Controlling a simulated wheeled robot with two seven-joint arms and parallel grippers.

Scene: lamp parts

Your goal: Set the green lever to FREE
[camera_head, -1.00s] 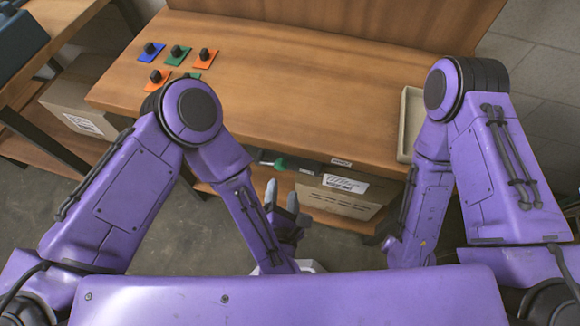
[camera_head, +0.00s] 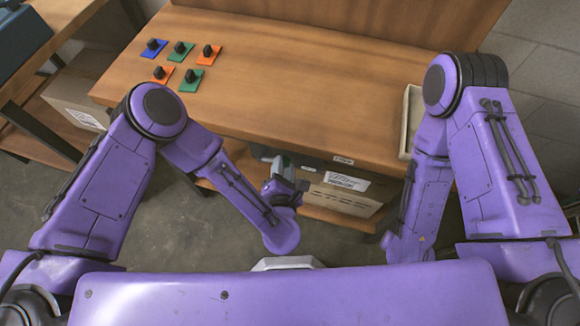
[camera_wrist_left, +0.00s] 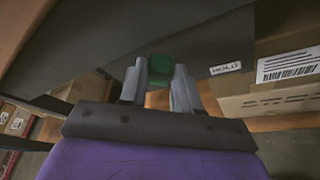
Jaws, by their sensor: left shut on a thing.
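The green lever's knob (camera_wrist_left: 160,68) shows in the left wrist view, between the fingertips of my left gripper (camera_wrist_left: 160,80). The gripper is shut on the knob, at the dark front panel (camera_wrist_left: 215,50) under the table top. In the head view my left gripper (camera_head: 280,168) is at the table's front edge, and the lever is mostly hidden behind its fingers. The lever's setting cannot be read. My right arm hangs at the right of the head view; its gripper is out of sight.
The wooden table (camera_head: 300,90) holds several coloured plates with black knobs, such as a blue one (camera_head: 153,48), at the back left. A beige tray (camera_head: 408,120) lies at the right edge. A cardboard box (camera_head: 345,190) stands on the shelf below. The table's middle is clear.

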